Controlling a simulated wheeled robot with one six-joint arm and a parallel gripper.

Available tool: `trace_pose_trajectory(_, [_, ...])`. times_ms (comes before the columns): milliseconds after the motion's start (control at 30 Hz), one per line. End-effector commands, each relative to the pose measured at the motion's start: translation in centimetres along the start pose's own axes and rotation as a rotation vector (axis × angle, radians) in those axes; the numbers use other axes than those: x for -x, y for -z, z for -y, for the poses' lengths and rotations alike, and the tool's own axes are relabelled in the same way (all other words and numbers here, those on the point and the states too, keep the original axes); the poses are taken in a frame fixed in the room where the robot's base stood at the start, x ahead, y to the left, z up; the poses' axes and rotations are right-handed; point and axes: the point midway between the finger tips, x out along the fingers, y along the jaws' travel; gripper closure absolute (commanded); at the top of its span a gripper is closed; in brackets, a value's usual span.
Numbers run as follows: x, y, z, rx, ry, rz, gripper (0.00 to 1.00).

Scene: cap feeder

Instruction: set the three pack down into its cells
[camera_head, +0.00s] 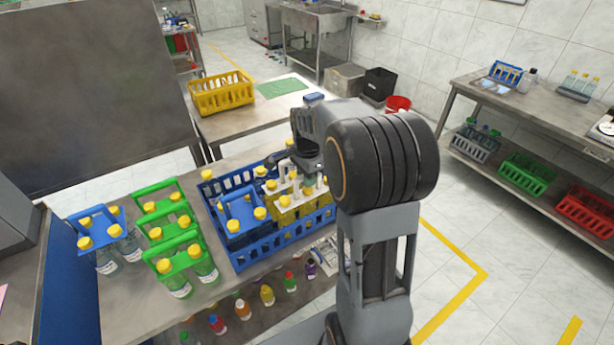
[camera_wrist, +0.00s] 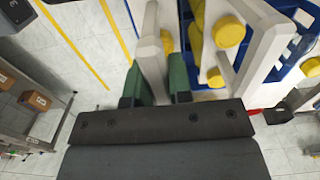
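A white carrier (camera_head: 296,203) with yellow-capped bottles, the three pack, is at the right part of the blue crate (camera_head: 246,258). It sits low among the crate walls; I cannot tell whether it touches the crate floor. My gripper (camera_head: 307,172) is above the carrier, its fingers partly hidden in the head view. In the wrist view, the green fingertips of my gripper (camera_wrist: 160,88) lie on both sides of a white handle bar (camera_wrist: 152,55) and appear shut on it. Yellow caps (camera_wrist: 229,32) and blue crate edges show beside it. A blue carrier (camera_head: 240,214) stands in the crate's left part.
Green carriers (camera_head: 176,243) and another blue carrier (camera_head: 97,222) of bottles stand left of the crate. A yellow crate (camera_head: 221,94) and green mat (camera_head: 282,88) are on the table behind. Small coloured bottles (camera_head: 267,295) stand below the front edge. A red bin (camera_head: 398,104) is behind my arm.

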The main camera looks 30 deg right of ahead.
Motion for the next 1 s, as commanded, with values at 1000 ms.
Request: trace_pose_trajectory(1000, [7.7,0.0,0.1,0.0,0.005,-0.002,0.51])
